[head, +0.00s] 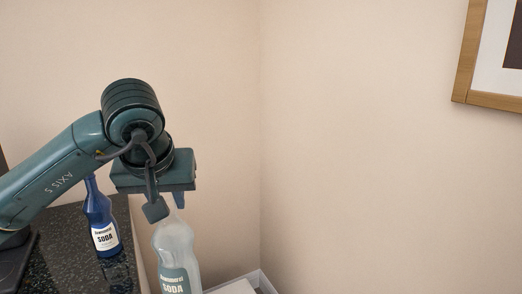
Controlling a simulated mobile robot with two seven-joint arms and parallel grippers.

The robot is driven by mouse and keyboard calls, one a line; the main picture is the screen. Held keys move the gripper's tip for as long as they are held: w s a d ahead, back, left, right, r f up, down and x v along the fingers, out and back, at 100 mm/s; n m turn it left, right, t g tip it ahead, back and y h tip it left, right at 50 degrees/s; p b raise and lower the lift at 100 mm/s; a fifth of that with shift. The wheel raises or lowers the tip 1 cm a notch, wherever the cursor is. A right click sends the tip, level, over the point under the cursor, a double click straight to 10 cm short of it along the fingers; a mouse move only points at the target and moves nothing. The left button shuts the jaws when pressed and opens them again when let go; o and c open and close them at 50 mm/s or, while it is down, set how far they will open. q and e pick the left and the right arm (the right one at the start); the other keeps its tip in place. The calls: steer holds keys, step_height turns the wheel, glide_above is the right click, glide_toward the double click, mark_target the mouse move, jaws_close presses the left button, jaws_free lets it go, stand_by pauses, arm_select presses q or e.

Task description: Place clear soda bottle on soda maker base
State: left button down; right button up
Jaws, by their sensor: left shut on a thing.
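My left gripper (167,207) is shut on the neck of a clear soda bottle (173,242) with a teal "SODA" label. The bottle hangs nearly upright beyond the right edge of the counter, and its bottom is cut off by the frame. The fingers partly hide its neck. I cannot clearly make out the soda maker base. A dark shape at the left edge of the counter is partly hidden by my arm, and I cannot tell what it is. My right gripper is not in view.
A blue soda bottle (99,219) with a white label stands on the black speckled counter (62,268), left of the clear bottle. A white object (232,288) shows low in the wall corner. A framed picture (466,50) hangs at upper right.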

arm_select(q)
steer(key=m+h, duration=0.1)
steer(key=m, duration=0.1)
glide_above(197, 275)
step_height(197, 275, down, 8)
steer(key=shift+s+d+f+m+h, duration=0.6)
steer(key=shift+s+d+f+m, duration=0.6)
steer(key=shift+s+d+f, duration=2.2)
steer(key=w+a+f+n, duration=0.1)
steer(key=a, duration=0.6)
steer(key=w+a+f+n+y, duration=0.1)
steer(key=w+a+f, duration=0.1)
steer(key=a, duration=0.5)
steer(key=shift+a+n, duration=0.15)
steer(key=shift+n, duration=0.25)
steer(key=shift+w+r, duration=0.15)
steer(key=shift+w, duration=0.05)
